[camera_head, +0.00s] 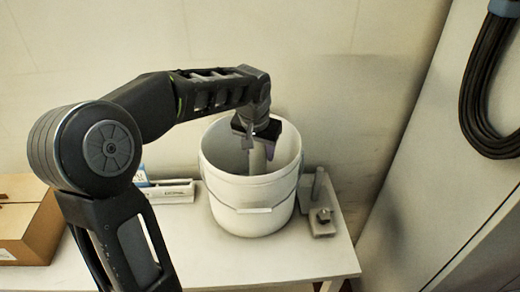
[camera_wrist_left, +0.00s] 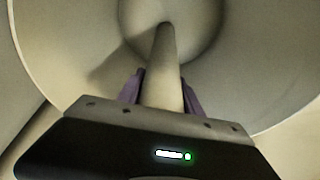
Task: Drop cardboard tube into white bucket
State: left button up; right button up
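The white bucket (camera_head: 250,215) stands upright on the white table, with its handle at the front. My left gripper (camera_head: 260,150) reaches in from the left and points down into the bucket's mouth. The pale cardboard tube (camera_head: 257,161) hangs below it, inside the rim. In the left wrist view, the tube (camera_wrist_left: 165,65) runs between the two purple fingers (camera_wrist_left: 163,95), which press against its sides. Its far end points at the bucket's floor (camera_wrist_left: 205,40); I cannot tell whether it touches. My right gripper is not in view.
A grey metal fixture (camera_head: 321,205) stands close to the bucket's right side. A small white box (camera_head: 165,192) lies to its left, and a brown cardboard box (camera_head: 28,225) sits at the far left. A wall is behind; black cables (camera_head: 480,100) hang on a panel at right.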

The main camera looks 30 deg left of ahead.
pick_arm(q)
jog(key=o, duration=0.4)
jog(key=shift+r, duration=0.1)
jog(key=shift+r+p, duration=0.55)
jog(key=shift+r, duration=0.3)
jog(key=v, duration=1.1)
jog(key=shift+s+r+b, duration=0.2)
jog(key=shift+b, duration=0.15)
